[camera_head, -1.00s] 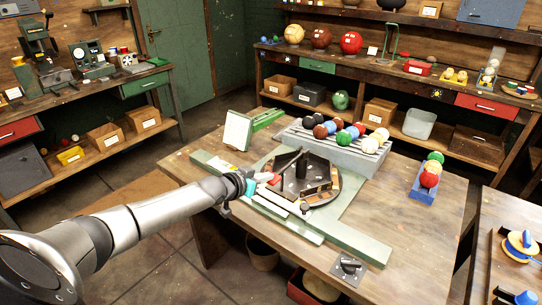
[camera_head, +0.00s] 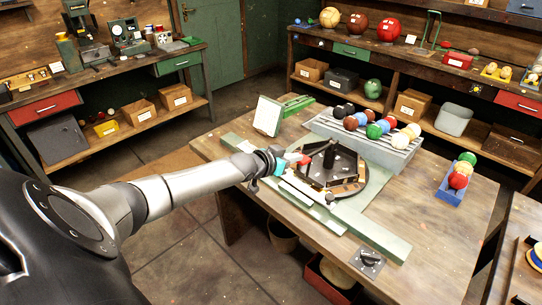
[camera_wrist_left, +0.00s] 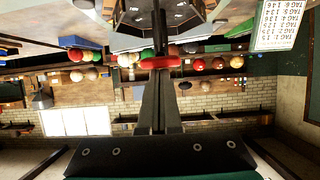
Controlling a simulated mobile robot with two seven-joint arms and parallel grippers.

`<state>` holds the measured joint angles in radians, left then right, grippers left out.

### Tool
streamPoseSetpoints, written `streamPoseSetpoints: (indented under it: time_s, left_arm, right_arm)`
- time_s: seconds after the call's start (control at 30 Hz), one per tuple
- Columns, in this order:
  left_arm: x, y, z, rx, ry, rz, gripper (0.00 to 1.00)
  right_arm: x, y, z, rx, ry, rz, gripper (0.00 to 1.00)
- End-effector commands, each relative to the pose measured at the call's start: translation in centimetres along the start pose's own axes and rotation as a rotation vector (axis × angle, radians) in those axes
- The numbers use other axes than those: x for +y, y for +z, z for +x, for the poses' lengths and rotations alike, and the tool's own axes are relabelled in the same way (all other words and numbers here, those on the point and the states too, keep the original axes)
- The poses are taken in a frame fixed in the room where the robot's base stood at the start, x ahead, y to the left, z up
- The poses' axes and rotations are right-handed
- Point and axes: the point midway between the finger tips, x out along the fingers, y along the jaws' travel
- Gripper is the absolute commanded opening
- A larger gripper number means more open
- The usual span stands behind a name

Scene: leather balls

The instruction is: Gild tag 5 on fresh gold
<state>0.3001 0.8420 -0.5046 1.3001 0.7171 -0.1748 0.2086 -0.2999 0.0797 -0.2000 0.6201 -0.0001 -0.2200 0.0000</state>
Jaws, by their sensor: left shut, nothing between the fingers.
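My right gripper is out of view.
A grey rack (camera_head: 392,150) with several coloured balls stands behind the machine. A blue tray (camera_head: 449,194) of balls is at the right. A pale green rail (camera_head: 372,236) runs along the front, near a small switch box (camera_head: 368,262). The table's right front is clear.

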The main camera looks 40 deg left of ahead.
Motion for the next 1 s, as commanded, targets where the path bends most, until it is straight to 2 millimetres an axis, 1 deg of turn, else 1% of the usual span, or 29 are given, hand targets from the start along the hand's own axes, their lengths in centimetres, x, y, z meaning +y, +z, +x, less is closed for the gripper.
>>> streamPoseSetpoints:
  time_s: [0.03, 0.07, 0.13, 0.7, 0.83, 1.0]
  left_arm:
    - [0.1, -0.7, -0.5, -0.001, 0.001, -0.001, 0.00]
    - [0.2, -0.2, -0.8, -0.003, 0.002, -0.001, 0.00]
    - [0.1, 0.1, -1.6, -0.004, 0.002, -0.001, 0.00]
    - [0.0, 0.8, -7.9, 0.005, 0.001, 0.000, 0.00]
    - [0.0, 1.0, -8.9, 0.006, 0.001, 0.001, 0.00]
    - [0.0, 1.2, -9.7, 0.007, 0.001, 0.001, 0.00]
  right_arm:
    - [0.0, -0.1, -0.9, 0.000, 0.000, 0.000, 0.00]
    - [0.0, 0.0, -0.8, -0.001, 0.000, 0.000, 0.00]
    - [0.0, 0.0, -0.9, -0.001, 0.000, 0.000, 0.00]
    - [0.0, -0.2, -2.4, -0.001, 0.000, 0.000, 0.00]
    - [0.0, -0.2, -2.5, 0.000, 0.000, 0.000, 0.00]
    - [0.1, -0.2, -2.7, 0.000, 0.000, 0.000, 0.00]
